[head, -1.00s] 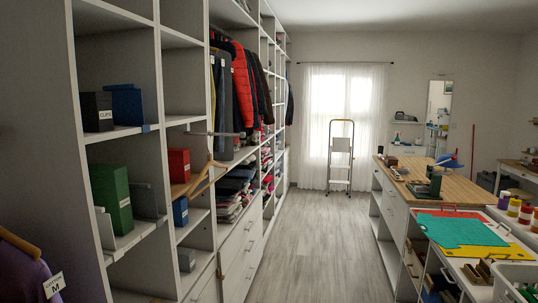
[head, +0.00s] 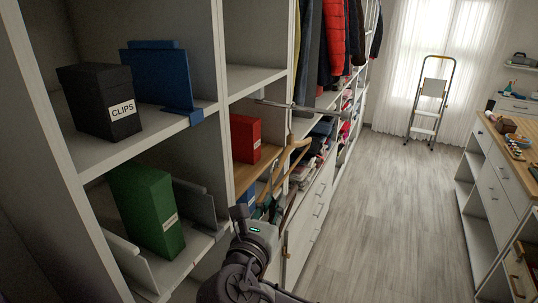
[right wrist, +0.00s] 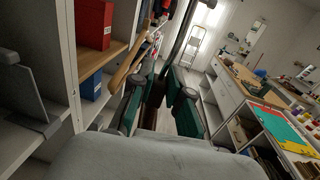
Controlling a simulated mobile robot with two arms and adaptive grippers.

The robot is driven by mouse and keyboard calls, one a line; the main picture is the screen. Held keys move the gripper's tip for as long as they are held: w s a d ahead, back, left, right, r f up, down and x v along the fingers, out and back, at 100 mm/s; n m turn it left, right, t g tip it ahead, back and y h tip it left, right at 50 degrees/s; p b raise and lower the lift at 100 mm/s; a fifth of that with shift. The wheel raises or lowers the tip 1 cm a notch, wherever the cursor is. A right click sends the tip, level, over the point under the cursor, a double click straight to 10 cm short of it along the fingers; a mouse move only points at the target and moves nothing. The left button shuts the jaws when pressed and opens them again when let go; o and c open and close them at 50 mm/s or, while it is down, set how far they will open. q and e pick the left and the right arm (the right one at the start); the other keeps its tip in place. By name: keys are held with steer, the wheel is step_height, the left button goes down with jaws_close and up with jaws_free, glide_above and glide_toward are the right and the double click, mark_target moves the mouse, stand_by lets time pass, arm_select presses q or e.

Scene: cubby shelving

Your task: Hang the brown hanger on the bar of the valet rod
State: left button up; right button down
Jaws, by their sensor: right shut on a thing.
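The valet rod (head: 295,105) is a thin grey metal bar sticking out from the shelving, level with the lower edge of the hanging clothes. A light tan wooden hanger (head: 287,160) hangs below it. My right gripper (head: 268,208) is in the head view, below and in front of the tan hanger. In the right wrist view its green-padded fingers (right wrist: 158,108) are shut on the dark brown hanger (right wrist: 154,112), part of which shows between them. The brown hanger also shows as a dark strip in the head view (head: 289,210). Its hook is not clearly seen. My left gripper is not in view.
Shelf cubbies hold a black CLIPS box (head: 102,103), a blue file (head: 160,75), a green box (head: 148,207) and a red box (head: 245,138). Drawers (head: 310,220) lie beyond the gripper. The floor aisle (head: 390,220) is clear up to a stepladder (head: 430,100).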

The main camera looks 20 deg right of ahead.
mark_target(271, 189)
steer(key=shift+m+g+h, duration=0.6)
steer(key=shift+g+h, duration=0.1)
steer(key=r, duration=0.1)
steer(key=s+a+r, duration=0.1)
steer(key=r, duration=0.1)
steer(key=r+p, duration=0.1)
steer(key=r, duration=0.1)
steer(key=shift+s+a, duration=0.15)
steer(key=shift+a, duration=0.05)
steer(key=shift+s+r, duration=0.2)
steer(key=shift+r, duration=0.05)
steer(key=shift+w+d+f, duration=0.1)
steer(key=shift+w+f, duration=0.1)
steer(key=shift+w+d, duration=0.25)
steer(key=shift+d, duration=0.1)
steer(key=f+x, duration=0.2)
steer(key=x, duration=2.6)
steer(key=shift+d+f+b, duration=0.35)
steer(key=shift+d+b, duration=0.05)
steer(key=shift+d, duration=0.1)
